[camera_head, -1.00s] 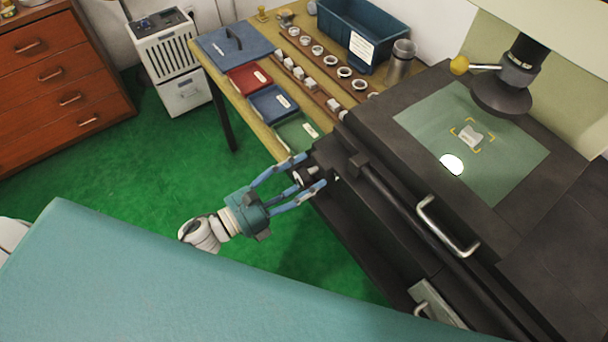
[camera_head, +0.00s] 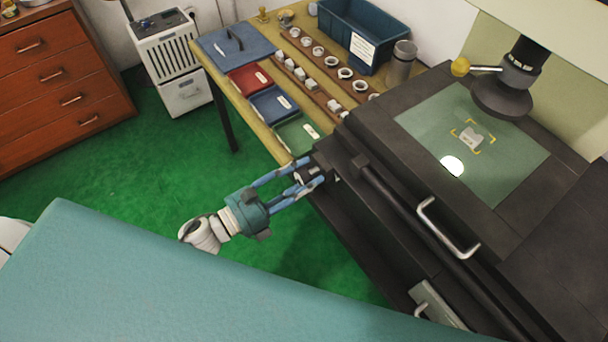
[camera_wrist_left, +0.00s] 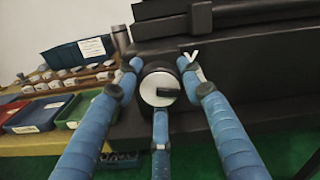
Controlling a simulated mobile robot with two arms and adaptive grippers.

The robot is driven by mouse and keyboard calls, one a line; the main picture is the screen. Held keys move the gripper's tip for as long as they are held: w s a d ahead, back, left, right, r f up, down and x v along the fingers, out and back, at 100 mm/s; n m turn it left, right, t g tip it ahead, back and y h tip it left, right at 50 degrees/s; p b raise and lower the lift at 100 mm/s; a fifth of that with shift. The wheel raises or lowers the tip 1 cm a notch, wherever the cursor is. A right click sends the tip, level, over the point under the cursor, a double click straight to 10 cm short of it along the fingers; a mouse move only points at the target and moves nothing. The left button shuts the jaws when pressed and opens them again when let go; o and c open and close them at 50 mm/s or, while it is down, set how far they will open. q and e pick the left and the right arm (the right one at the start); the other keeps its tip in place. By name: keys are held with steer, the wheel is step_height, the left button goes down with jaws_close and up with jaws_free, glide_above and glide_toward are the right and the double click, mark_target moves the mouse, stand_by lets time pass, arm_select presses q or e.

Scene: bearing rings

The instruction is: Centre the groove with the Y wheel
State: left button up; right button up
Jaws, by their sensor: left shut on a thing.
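The Y wheel (camera_wrist_left: 160,88) is a black knob with a pale face, on the side of the dark machine under a white Y mark; it shows in the left wrist view. My left gripper (camera_head: 314,170) reaches it from the left, and its blue fingers (camera_wrist_left: 163,82) are shut around the wheel. In the head view the fingers mostly hide the wheel. A pale ring piece (camera_head: 471,138) lies on the machine's glass stage (camera_head: 500,175), inside yellow corner marks. The groove itself is too small to make out. My right gripper is not in view.
A wooden table beside the machine holds red (camera_head: 249,79), blue (camera_head: 271,102) and green (camera_head: 298,135) trays, rows of rings (camera_head: 331,60), a dark blue bin (camera_head: 362,30) and a metal cylinder (camera_head: 401,62). A silver handle (camera_head: 447,228) sticks out of the machine's front.

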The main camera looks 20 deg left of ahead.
arm_select(q)
steer(key=shift+s+d+f, duration=0.15)
steer(key=shift+s+f, duration=0.1)
steer(key=shift+f, duration=0.15)
steer(key=n+p, duration=0.1)
steer(key=n, duration=0.4)
steer(key=shift+s, duration=0.1)
steer(key=n+p, duration=0.1)
steer(key=n, duration=0.1)
steer(key=shift+d+r+n, duration=0.1)
steer(key=shift+n, duration=0.2)
steer(key=shift+n+p, duration=0.3)
steer(key=shift+n, duration=1)
steer(key=o, duration=1.1)
steer(key=shift+r, duration=0.25)
